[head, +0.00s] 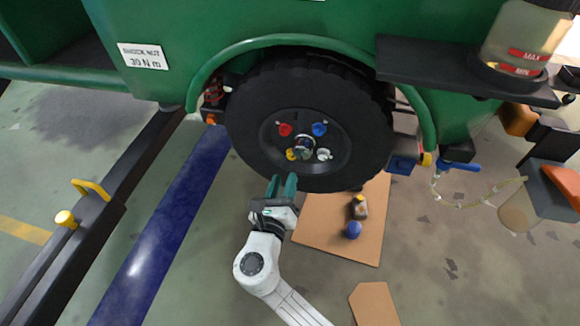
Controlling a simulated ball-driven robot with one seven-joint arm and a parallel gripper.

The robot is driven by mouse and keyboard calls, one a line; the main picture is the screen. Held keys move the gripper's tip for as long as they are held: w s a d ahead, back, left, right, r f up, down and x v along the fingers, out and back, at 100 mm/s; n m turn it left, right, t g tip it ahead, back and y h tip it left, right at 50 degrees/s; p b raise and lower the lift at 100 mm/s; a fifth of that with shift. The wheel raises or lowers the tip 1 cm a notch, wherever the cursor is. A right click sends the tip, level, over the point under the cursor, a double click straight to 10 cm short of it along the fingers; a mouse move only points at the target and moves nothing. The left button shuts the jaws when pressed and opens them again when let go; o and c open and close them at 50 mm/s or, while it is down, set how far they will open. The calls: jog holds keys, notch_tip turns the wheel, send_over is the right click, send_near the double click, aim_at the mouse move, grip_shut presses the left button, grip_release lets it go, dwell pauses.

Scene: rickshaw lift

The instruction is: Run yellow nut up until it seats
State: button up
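The yellow nut (291,154) is at the lower left of the hub on the black wheel (255,150). It is small in view, and I cannot tell whether it touches the wheel face. My gripper (283,181) is just below the wheel's hub, lower and slightly left of the yellow nut, with its two dark green fingers pointing up toward the wheel. The fingers stand apart with nothing visible between them.
Red (285,130), blue (319,129) and whitish (324,155) nuts surround the hub. A cardboard sheet (325,225) below carries a small bottle (360,207) and a blue round item (353,230). A green fender (270,42) arches over the wheel. A dark ledge with a fluid tank (515,45) projects at right.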

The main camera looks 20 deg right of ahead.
aim_at(292, 159)
jog(key=b+x, duration=0.1)
jog(key=x, duration=0.5)
jog(key=shift+w+d, duration=0.2)
jog(key=shift+d, duration=0.05)
jog(key=shift+c, duration=0.4)
grip_shut()
